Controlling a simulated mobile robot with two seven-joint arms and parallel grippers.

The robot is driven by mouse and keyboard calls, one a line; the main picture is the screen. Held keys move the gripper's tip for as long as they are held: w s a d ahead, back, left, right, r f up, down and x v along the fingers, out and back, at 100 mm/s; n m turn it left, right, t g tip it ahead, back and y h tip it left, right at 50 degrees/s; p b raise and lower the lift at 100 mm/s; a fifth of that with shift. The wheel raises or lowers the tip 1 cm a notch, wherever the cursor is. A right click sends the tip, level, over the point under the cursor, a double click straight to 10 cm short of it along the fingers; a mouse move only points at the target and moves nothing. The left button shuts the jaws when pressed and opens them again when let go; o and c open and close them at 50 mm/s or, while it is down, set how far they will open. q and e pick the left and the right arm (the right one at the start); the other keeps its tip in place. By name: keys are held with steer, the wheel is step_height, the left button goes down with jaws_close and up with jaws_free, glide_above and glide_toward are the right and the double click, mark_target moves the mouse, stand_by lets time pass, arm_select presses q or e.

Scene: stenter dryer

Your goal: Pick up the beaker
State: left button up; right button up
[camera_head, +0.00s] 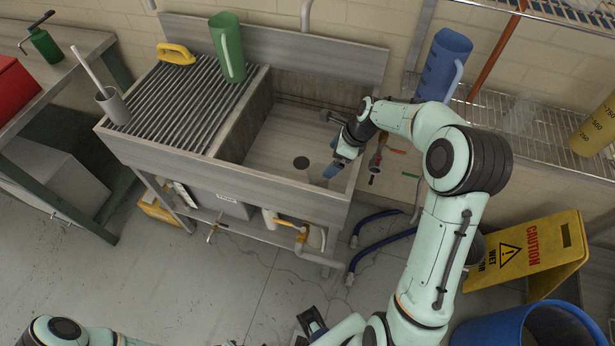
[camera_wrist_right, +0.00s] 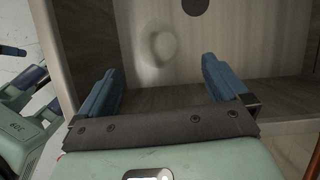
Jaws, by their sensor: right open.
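In the right wrist view a pale, see-through round vessel (camera_wrist_right: 159,43), apparently the beaker, sits on the sink floor. It is beyond the gap between my right gripper's fingers and apart from them. My right gripper (camera_wrist_right: 163,86) is open and empty. In the head view my right gripper (camera_head: 338,160) reaches down into the right part of the sink basin; I cannot clearly make out the beaker there. My left gripper (camera_head: 312,322) is low in front of the sink, and it also shows at the left edge of the right wrist view (camera_wrist_right: 22,66); its opening is unclear.
The sink (camera_head: 225,190) has raised walls around the basin and a drain (camera_head: 301,162). A green jug (camera_head: 229,48) stands on the ribbed drainboard. A blue jug (camera_head: 441,65) stands by the wire shelf. A yellow caution sign (camera_head: 530,250) and blue bin (camera_head: 490,327) are right.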

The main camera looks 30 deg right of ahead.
mark_target(326, 167)
steer(key=x, duration=0.6)
steer(key=shift+s+f, duration=0.1)
steer(key=shift+s, duration=0.05)
steer(key=x, duration=0.6)
steer(key=shift+f, duration=0.2)
steer(key=c, duration=1)
